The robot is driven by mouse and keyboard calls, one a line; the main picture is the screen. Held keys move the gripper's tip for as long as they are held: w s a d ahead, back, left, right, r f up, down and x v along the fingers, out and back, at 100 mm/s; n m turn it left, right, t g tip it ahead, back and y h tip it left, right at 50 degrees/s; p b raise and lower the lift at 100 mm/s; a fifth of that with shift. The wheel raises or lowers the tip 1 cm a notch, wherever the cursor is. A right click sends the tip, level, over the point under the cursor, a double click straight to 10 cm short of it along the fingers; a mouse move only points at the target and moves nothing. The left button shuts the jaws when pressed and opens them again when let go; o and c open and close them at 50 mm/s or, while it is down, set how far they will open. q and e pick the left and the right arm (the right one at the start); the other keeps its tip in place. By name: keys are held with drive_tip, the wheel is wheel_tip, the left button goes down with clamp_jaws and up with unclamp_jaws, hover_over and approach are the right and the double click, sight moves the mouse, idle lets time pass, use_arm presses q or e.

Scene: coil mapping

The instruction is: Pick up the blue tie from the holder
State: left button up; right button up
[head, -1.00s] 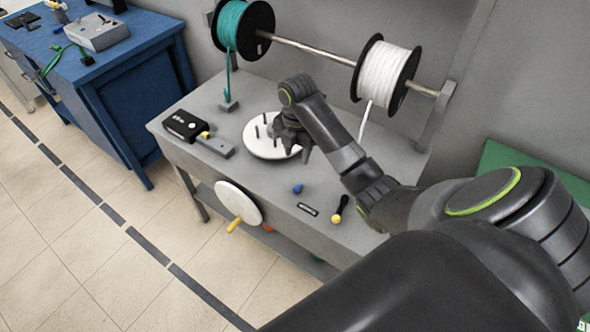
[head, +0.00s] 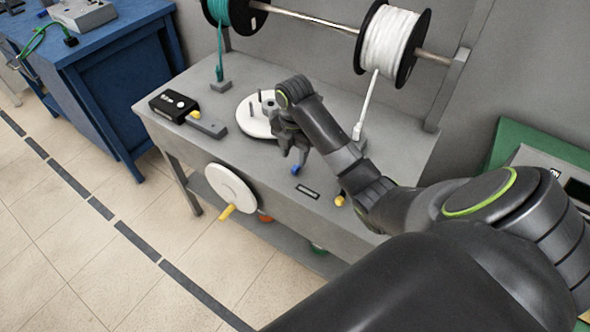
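A small blue piece (head: 295,171), which looks like the blue tie, sits on the grey bench (head: 235,165) near its front edge. I cannot make out a holder around it. The blue piece seems clear of the fingers. My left gripper is out of view.
A black box (head: 174,105) stands left of the disc. A small black labelled strip (head: 307,191) and a yellow-tipped item (head: 340,200), partly behind my arm, lie at the front. Green (head: 236,14) and white (head: 391,42) spools hang behind. A white crank wheel (head: 230,187) is on the front.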

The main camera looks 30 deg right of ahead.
sight(295, 167)
drive_tip(key=shift+w+d+f+b, duration=0.1)
drive_tip(key=shift+f+b, duration=0.75)
drive_tip(key=shift+f, duration=0.05)
drive_tip(key=shift+d+f, duration=0.1)
drive_tip(key=shift+f, duration=0.2)
drive_tip(key=shift+w+d+f, duration=0.1)
drive_tip(key=shift+f, duration=1.4)
clamp_jaws()
